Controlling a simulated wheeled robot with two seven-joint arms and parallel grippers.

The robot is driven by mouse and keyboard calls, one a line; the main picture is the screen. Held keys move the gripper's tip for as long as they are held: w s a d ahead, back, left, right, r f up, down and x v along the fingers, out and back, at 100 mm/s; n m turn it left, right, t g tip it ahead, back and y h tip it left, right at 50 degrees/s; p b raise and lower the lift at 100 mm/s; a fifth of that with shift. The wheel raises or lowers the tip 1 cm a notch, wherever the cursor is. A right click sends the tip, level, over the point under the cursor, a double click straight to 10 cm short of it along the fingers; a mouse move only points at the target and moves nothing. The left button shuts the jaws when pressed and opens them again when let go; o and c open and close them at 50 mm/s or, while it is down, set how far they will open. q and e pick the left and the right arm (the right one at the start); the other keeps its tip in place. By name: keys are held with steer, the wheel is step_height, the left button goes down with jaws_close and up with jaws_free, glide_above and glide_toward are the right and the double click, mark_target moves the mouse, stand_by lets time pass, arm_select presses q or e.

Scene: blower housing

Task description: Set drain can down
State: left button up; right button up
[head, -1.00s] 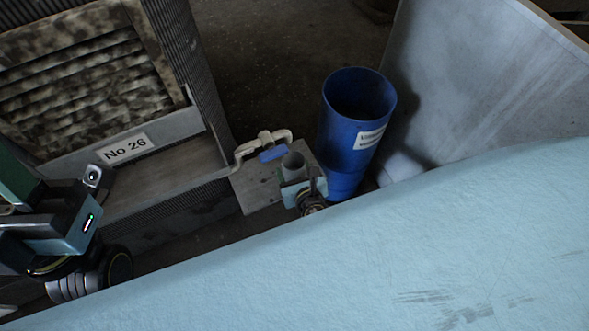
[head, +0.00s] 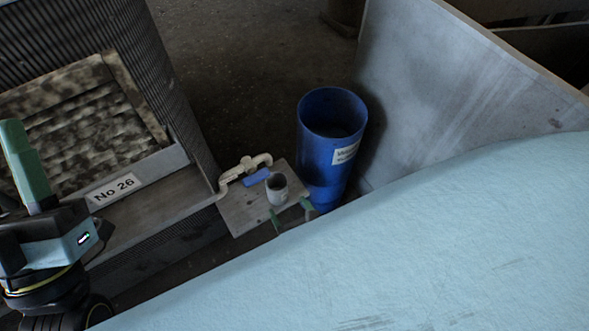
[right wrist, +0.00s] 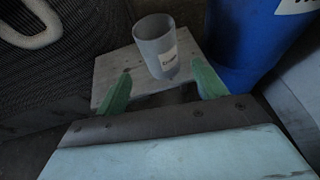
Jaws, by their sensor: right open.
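The drain can (head: 277,189) is a small grey cup standing upright on a small grey shelf plate (head: 240,212). In the right wrist view, the can (right wrist: 157,50) shows a white label and an open top. My right gripper (head: 291,213) is open, just on the near side of the can, its green fingertips apart from it. In the right wrist view, the gripper (right wrist: 162,87) has one finger on each side, with the can beyond them. My left gripper (head: 25,165) shows one raised green finger at the left edge; its other finger is not clear.
A tall blue bin (head: 320,160) with a white label stands close right of the plate. A beige pipe valve with a blue handle (head: 257,177) sits behind the can. The housing marked No 26 (head: 113,190) is at left. A grey panel (head: 440,100) stands at right.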

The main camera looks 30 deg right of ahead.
steer(key=w+a+r+m+t+y, duration=0.1)
steer(key=w+a+r+m+y, duration=0.2)
steer(key=r+m, duration=0.6)
steer(key=w+a+r+m+t+y, duration=0.1)
steer(key=a+r+m+y, duration=0.25)
steer(key=r+m, duration=0.55)
arm_select(q)
steer(key=shift+w+d+f+g+p, duration=0.15)
steer(key=shift+w+f+g+p, duration=0.2)
steer(key=shift+w+g, duration=0.35)
arm_select(e)
steer(key=s+d+r+m+t, duration=0.1)
steer(key=r+m, duration=0.4)
steer(key=r, duration=0.5)
steer(key=s+d+r+m+t+y, duration=0.1)
steer(key=s+d+r+m+t, duration=0.1)
steer(key=r, duration=0.8)
steer(key=s+d+r+m+t, duration=0.1)
steer(key=d+r+m+t, duration=0.2)
steer(key=r+m+t, duration=0.3)
step_height(320, 180, up, 5)
steer(key=shift+s+f+m, duration=0.2)
steer(key=shift+s+m, duration=0.1)
steer(key=shift+m, duration=0.5)
arm_select(q)
steer(key=shift+s, duration=0.1)
